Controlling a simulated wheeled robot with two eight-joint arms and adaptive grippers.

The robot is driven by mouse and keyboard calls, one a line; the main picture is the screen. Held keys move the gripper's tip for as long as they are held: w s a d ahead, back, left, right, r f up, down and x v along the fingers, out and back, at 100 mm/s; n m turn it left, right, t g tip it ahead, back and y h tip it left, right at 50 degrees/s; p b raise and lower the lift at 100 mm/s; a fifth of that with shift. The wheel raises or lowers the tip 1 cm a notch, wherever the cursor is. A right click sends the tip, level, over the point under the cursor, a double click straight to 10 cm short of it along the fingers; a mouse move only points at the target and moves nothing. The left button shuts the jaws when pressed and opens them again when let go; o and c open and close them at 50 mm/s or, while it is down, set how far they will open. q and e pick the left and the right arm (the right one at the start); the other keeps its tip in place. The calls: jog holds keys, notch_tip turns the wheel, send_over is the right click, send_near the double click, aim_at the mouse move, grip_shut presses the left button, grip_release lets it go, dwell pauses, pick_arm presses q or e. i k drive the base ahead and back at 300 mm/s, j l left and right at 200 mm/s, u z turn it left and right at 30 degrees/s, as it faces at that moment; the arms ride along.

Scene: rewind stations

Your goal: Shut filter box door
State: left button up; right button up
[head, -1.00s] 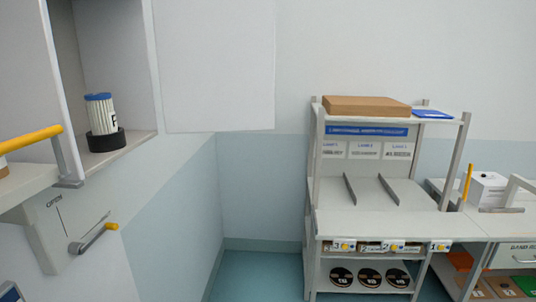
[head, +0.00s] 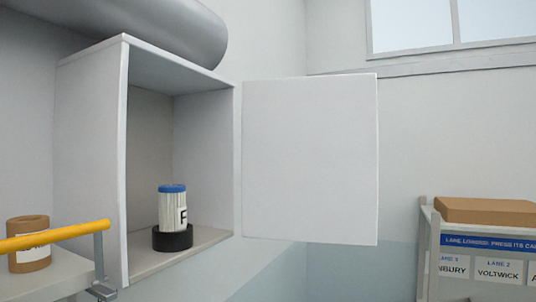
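The filter box (head: 91,150) is a pale grey cabinet on the wall at the left of the head view. Its white door (head: 310,160) stands wide open, swung out to the right of the box. Inside, a filter (head: 173,207) with a white pleated body, a blue top and a letter F label stands upright in a black round holder (head: 172,238) on the box floor. Neither of my grippers is in view.
A yellow bar (head: 55,236) on a grey bracket crosses in front of a ledge at the lower left. A brown labelled roll (head: 29,257) stands behind it. A large grey pipe (head: 165,30) runs above the box. A shelf unit with a cardboard box (head: 485,211) stands at the lower right.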

aim_at(310, 144)
jog(key=i+l+u, duration=0.2)
jog(key=u, duration=0.2)
jog(key=i+l+u, duration=0.3)
jog(key=u, duration=0.15)
jog(key=i+l+u, duration=0.15)
jog(key=l+u, duration=0.25)
jog(key=i+l+u, duration=0.15)
jog(key=l+u, duration=1.1)
jog(key=k+l+u, duration=0.1)
jog(key=l+u, duration=1.4)
jog(key=u, duration=0.15)
jog(key=k+l+u, duration=0.1)
jog(key=l+u, duration=0.25)
jog(key=k+l+u, duration=0.1)
jog(key=u, duration=0.3)
jog(key=k+l+u, duration=0.15)
jog(key=u, duration=0.2)
jog(key=k, duration=0.1)
